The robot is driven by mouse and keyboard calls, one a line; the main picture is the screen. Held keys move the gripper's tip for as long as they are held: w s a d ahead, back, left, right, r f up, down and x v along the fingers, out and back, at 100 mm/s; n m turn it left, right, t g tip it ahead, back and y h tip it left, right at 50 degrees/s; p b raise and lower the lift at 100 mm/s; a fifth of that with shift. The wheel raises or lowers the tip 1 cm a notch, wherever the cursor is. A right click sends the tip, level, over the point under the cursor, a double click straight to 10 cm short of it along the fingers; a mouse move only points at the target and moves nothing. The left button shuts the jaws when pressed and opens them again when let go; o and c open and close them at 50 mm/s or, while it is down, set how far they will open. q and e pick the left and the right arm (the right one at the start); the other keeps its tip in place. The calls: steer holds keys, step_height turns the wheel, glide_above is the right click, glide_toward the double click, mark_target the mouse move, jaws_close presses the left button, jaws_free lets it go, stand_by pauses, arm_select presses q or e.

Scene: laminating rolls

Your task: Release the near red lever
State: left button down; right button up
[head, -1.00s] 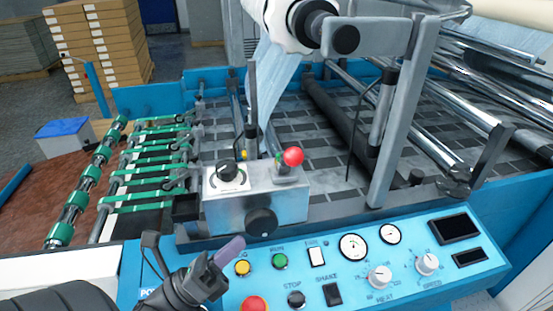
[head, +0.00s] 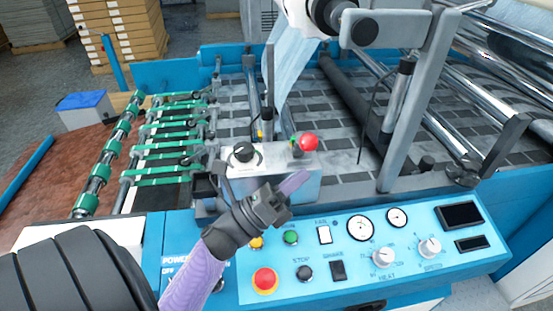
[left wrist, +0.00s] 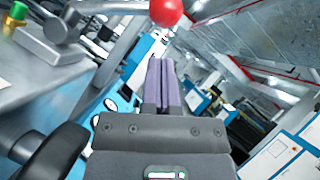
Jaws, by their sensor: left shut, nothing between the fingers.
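The near red lever shows as a red ball knob (head: 308,142) on top of the silver control box (head: 290,188), at its right end. The same red ball (left wrist: 166,10) shows at the top of the left wrist view, just beyond my fingertips. My right gripper is not in view.
The blue control panel (head: 460,270) with buttons, gauges and dials lies below my left gripper. A black knob (head: 244,152) sits at the box's left end. Green-banded rollers (head: 100,172) stand at left. An upright grey post (head: 408,110) stands right of the box.

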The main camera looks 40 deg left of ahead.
arm_select(q)
steer(key=shift+w+a+r, duration=0.2)
steer(key=shift+w+r, duration=0.05)
steer(key=shift+r, duration=0.25)
steer(key=shift+w+a+r, duration=0.15)
steer(key=shift+w+r, duration=0.1)
steer(key=shift+r, duration=0.2)
steer(key=shift+p, duration=0.35)
steer(key=w+a+r+n+g+y+p, duration=0.5)
steer(key=n+p, duration=0.9)
steer(key=p, duration=0.5)
steer(key=shift+w+a+r+n+y, duration=0.15)
steer(key=shift+w+a+n+y, duration=0.35)
steer(key=shift+a+y, duration=0.45)
steer(key=shift+w+a, duration=0.1)
steer(key=shift+a, duration=0.05)
